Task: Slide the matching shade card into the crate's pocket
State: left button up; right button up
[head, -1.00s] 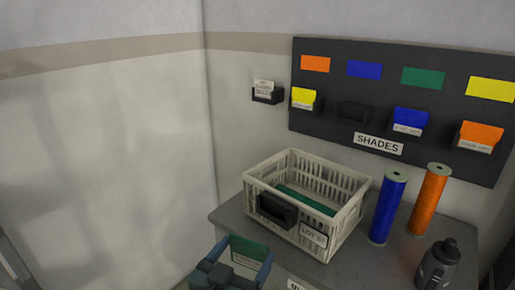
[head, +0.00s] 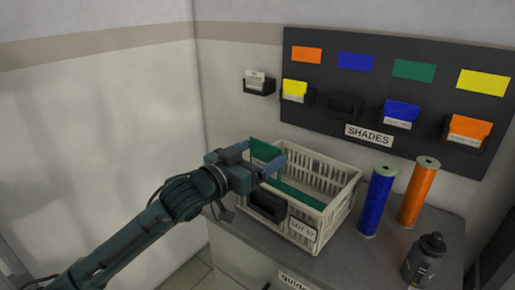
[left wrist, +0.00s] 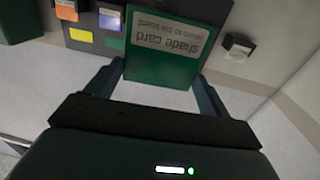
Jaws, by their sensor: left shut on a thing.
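My left gripper (head: 262,157) is shut on a green shade card (head: 264,151), held upright above the left side of the crate. In the left wrist view the card (left wrist: 163,48) sits between both fingers, its printed label upside down. The pale slatted crate (head: 336,214) stands on the grey cabinet top. Its black pocket (head: 267,206) is on the front wall, below and apart from the card, and looks empty. A green spool (head: 306,197) lies inside the crate. My right gripper is not in view.
A LOT 57 label (head: 303,229) is beside the pocket. A blue spool (head: 377,200), an orange spool (head: 419,190) and a dark bottle (head: 425,258) stand right of the crate. The dark SHADES board (head: 325,75) behind has yellow, blue and orange cards and one empty holder (head: 345,105).

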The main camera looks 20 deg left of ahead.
pick_arm(q)
notch_tip(320, 180, down, 5)
jog(key=shift+s+r+b, duration=0.1)
jog(key=shift+b, duration=0.85)
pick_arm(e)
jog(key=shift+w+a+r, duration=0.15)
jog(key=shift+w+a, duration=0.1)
pick_arm(q)
jog(key=shift+f, duration=0.2)
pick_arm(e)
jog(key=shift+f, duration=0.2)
pick_arm(q)
notch_tip(320, 180, down, 6)
jog(key=b, duration=0.3)
jog(key=shift+r, duration=0.1)
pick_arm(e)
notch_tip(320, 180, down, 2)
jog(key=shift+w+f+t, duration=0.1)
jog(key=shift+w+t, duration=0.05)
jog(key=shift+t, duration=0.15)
pick_arm(q)
jog(key=shift+f, duration=0.4)
dwell(0.4)
